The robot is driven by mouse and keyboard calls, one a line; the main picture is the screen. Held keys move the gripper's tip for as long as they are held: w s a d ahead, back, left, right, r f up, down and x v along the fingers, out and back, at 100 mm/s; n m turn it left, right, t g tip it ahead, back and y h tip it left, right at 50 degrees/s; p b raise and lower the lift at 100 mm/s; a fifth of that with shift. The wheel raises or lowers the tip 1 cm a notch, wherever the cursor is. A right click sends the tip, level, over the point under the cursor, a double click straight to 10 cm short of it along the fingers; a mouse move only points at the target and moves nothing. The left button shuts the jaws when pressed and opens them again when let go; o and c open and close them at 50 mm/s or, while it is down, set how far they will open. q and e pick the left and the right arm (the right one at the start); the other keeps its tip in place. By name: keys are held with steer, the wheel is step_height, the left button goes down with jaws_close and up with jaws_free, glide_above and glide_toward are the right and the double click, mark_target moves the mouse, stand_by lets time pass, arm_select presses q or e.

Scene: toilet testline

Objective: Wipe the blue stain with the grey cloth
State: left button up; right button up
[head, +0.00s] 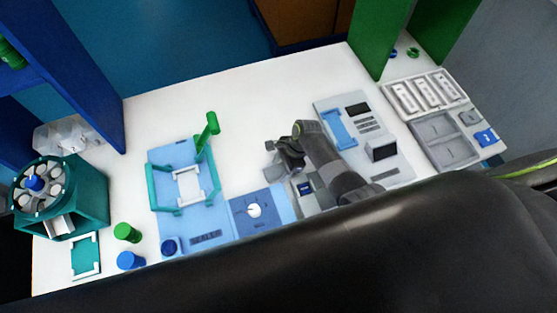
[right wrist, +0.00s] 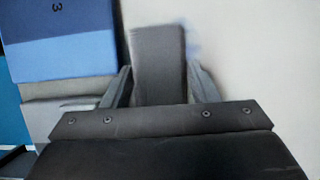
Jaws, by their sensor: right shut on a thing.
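The grey cloth (right wrist: 158,65) is a dark grey block-like piece between the two fingers of my right gripper (right wrist: 158,88) in the right wrist view. The gripper is shut on it. A faint pale blue smear, which looks like the blue stain (right wrist: 193,42), shows on the white surface just right of the cloth's upper end; the cloth may cover part of it. In the head view my right gripper (head: 283,155) is low over the middle of the white table, and there I cannot tell the cloth from the fingers or see the stain. My left gripper is out of view.
A blue board with a teal frame (head: 152,188) and green lever (head: 208,128) stands left of my right gripper. A grey-blue panel (head: 390,160) lies to its right, grey trays (head: 440,130) farther right. The white table (head: 250,100) is clear behind the gripper.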

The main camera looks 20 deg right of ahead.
mark_target(259, 146)
steer(key=shift+a, duration=1.25)
steer(key=shift+w+f+b, duration=0.2)
steer(key=shift+w+b, duration=0.8)
steer(key=shift+w, duration=0.35)
steer(key=shift+w+r, duration=0.1)
steer(key=shift+w, duration=0.4)
steer(key=shift+w+b, duration=1.4)
steer(key=shift+w, duration=0.7)
steer(key=w+b, duration=0.2)
steer(key=b, duration=0.1)
steer(key=shift+w+a, duration=0.1)
steer(key=shift+w, duration=0.3)
steer(key=shift+w+r+b, duration=0.15)
steer(key=shift+w+b, duration=0.2)
steer(key=shift+w, duration=0.25)
